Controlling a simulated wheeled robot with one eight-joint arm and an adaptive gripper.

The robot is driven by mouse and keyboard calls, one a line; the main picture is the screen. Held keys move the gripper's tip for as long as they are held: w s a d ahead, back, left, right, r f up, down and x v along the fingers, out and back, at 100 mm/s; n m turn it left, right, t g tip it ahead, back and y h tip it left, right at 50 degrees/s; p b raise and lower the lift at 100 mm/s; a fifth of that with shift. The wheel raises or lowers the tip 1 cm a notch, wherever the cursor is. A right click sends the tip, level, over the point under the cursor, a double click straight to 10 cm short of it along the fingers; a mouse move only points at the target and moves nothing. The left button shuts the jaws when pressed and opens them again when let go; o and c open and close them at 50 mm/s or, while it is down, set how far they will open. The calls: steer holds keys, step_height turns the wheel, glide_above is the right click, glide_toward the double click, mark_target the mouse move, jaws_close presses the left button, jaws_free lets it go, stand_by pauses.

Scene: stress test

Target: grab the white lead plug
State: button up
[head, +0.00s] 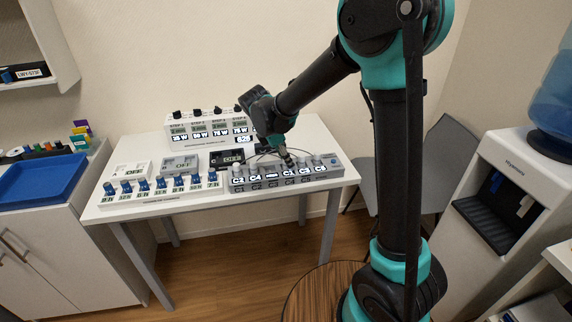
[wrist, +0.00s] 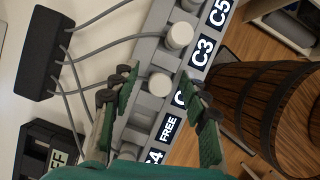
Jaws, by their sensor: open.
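Several white round lead plugs stand in a row on the grey panel (head: 333,181). In the wrist view, one white plug (wrist: 160,84) lies between the two fingers of my gripper (wrist: 157,79), beside a label partly hidden by the right finger. My gripper is open, with a finger on each side of this plug and visible gaps to it. How far down the fingers reach is hard to tell. Another white plug (wrist: 180,36) sits by the C3 label, beyond the fingertips. In the head view my gripper (head: 286,158) is over the panel, hiding part of its row.
Grey leads run from a dark box (wrist: 50,52) to the panel. Blue-knobbed units (head: 160,184) stand left of the panel on the white table (head: 140,140), with a row of display units (head: 210,127) behind. A wooden barrel (wrist: 270,105) is right of the panel in the wrist view.

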jaws_close()
steer(key=shift+r, duration=0.1)
